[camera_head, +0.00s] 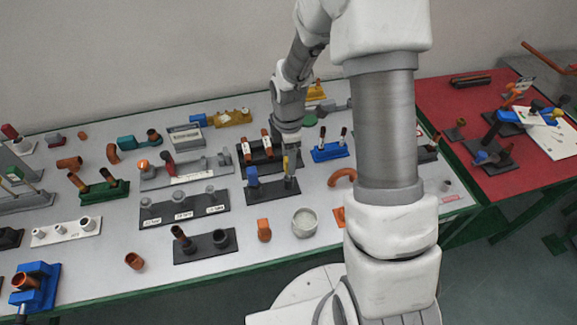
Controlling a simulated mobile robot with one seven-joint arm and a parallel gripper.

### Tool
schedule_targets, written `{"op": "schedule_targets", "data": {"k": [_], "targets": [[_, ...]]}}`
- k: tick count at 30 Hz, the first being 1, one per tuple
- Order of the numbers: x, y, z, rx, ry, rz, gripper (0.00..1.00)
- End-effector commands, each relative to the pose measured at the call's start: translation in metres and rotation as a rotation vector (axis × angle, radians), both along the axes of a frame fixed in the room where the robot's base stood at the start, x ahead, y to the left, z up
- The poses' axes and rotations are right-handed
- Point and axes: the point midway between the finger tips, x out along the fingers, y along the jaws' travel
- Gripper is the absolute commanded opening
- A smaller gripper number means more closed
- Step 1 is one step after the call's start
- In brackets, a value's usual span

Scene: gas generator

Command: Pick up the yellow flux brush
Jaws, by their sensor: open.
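A thin yellow upright piece (286,163), which looks like the yellow flux brush, stands in a dark grey holder (272,192) near the middle of the bench. A blue piece (252,176) stands at the left end of the same holder. My gripper (287,141) points down just behind and above the yellow piece. It is open and holds nothing that I can see. Its fingers are small and hard to make out, and I cannot tell whether they touch the piece.
A black holder with two copper-coloured tubes (257,148) stands close to my gripper on the left. A blue holder (330,151) with dark upright pieces is on the right. A round metal cup (304,222) is in front. My arm hides part of the bench's right side.

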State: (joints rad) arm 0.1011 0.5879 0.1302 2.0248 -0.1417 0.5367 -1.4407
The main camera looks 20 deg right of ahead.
Motion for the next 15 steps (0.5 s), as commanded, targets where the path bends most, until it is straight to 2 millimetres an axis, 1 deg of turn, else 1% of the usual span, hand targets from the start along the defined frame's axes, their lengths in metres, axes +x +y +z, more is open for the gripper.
{"op": "schedule_targets", "data": {"k": [9,12,15], "targets": [[0.000,0.000,-0.039,0.000,0.004,0.002,0.65],[0.000,0.000,-0.047,0.000,0.002,0.001,0.65],[0.000,0.000,-0.051,0.000,0.001,0.001,0.65]]}}
